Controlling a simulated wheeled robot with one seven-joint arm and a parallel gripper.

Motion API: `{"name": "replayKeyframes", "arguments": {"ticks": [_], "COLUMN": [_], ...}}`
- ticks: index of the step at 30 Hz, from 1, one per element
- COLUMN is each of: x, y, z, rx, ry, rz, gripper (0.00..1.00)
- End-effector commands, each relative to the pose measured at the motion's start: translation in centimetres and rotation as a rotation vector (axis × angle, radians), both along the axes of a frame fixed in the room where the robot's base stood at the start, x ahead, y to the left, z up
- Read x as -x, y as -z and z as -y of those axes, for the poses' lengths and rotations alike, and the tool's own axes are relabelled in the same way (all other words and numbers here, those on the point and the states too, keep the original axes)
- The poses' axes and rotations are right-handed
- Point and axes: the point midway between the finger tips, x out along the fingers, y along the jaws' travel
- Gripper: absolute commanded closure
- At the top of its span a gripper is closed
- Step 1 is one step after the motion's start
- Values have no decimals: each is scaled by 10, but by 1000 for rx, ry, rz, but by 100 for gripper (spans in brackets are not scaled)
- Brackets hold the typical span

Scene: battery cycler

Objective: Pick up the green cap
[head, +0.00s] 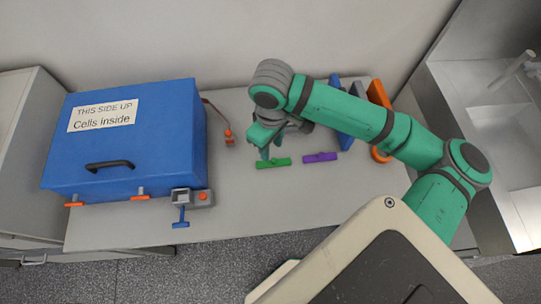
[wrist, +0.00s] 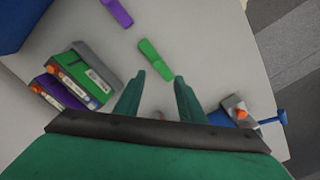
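The green cap (head: 273,163) is a small flat green bar lying on the grey table, in front of my gripper in the head view. It also shows in the wrist view (wrist: 154,62), just beyond the fingertips and apart from them. My gripper (head: 267,152) is above the table close to the cap. In the wrist view my gripper (wrist: 160,77) has its two green fingers spread, with nothing between them.
A purple cap (head: 320,157) lies right of the green one. A large blue box (head: 150,150) stands at left, with a grey-and-blue clamp (head: 190,198) at its front corner. Green and purple holders (wrist: 85,75) with cells show in the wrist view. Table between is clear.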

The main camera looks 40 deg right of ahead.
Motion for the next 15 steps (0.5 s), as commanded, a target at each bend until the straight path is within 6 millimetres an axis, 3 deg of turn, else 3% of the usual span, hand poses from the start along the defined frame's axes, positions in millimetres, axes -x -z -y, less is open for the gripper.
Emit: {"name": "replayKeyframes", "arguments": {"ticks": [15], "x": [2], "y": [53], "z": [6], "rx": [-1], "ry": [-2], "rz": [-2], "gripper": [64]}}
